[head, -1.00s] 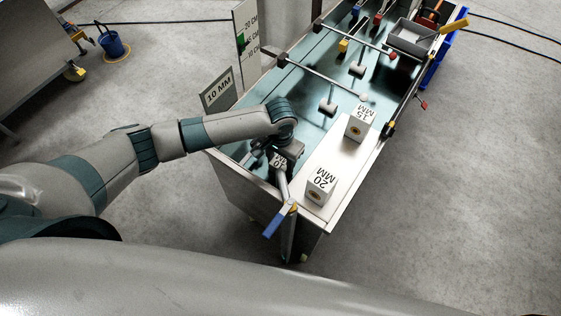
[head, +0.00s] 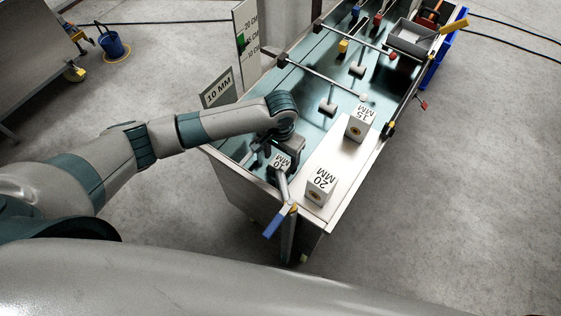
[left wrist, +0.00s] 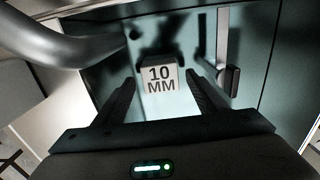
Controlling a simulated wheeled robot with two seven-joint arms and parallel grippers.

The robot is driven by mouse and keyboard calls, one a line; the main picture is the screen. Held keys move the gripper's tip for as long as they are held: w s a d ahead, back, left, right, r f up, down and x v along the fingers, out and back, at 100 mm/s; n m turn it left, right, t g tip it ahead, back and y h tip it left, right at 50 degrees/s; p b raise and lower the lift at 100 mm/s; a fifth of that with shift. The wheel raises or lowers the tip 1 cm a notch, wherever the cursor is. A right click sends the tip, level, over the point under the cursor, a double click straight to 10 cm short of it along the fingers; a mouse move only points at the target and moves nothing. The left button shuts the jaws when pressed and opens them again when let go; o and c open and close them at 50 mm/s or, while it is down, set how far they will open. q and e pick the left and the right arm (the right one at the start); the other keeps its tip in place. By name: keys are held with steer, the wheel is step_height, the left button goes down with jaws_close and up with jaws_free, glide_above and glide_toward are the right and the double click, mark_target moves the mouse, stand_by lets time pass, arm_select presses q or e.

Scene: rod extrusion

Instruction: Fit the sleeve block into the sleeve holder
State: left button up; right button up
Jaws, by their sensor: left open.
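The sleeve block marked 10 MM (head: 281,163) is a pale cube at the near end of the trough, below my left gripper (head: 275,153). In the left wrist view the block (left wrist: 160,88) shows its label upright, just beyond and between my two dark fingers. The fingers are open with a gap on either side of the block. The sleeve holder is not clearly told apart from the dark parts around the block, so I cannot tell how the block is seated. My right gripper is not in view.
Blocks marked 20 MM (head: 321,185) and 15 MM (head: 360,123) stand on a pale shelf (head: 338,155) at the right. A 10 MM sign (head: 218,88) stands at the left edge. A lever with a blue handle (head: 272,226) is at the near end. Rods cross the trough farther back.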

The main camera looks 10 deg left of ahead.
arm_select(q)
step_height(320, 180, up, 9)
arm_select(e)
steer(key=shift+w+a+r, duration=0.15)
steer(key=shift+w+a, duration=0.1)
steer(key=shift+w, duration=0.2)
arm_select(q)
steer(key=shift+r, duration=0.1)
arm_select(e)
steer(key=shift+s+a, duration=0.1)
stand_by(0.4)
